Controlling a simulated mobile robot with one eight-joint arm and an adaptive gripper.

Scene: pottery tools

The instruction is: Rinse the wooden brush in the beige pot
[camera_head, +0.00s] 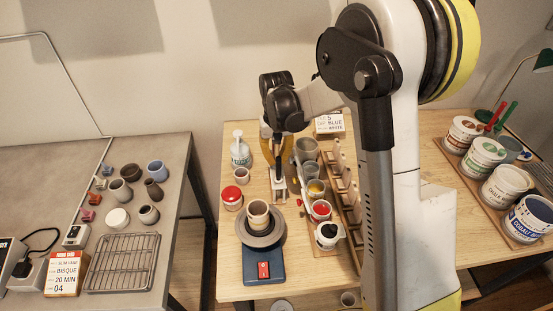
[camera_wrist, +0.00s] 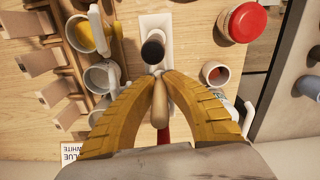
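My gripper (camera_wrist: 158,80) has yellow fingers closed together around a tan wooden handle (camera_wrist: 160,105), which appears to be the wooden brush. A dark rounded end (camera_wrist: 153,50) shows just past the fingertips, over a narrow white rest (camera_wrist: 154,22); whether it touches the rest is unclear. In the head view my gripper (camera_head: 278,145) points down above this rest (camera_head: 278,187). A greyish-beige pot (camera_head: 307,150) stands to its right at the back of a row. Which one is the beige pot, I cannot tell.
Paint cups, including a yellow one (camera_head: 316,188) and a red one (camera_head: 321,210), line the right side beside a wooden rack (camera_head: 346,190). A red-lidded jar (camera_head: 232,197), small cup (camera_head: 241,175) and white bottle (camera_head: 240,150) stand left.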

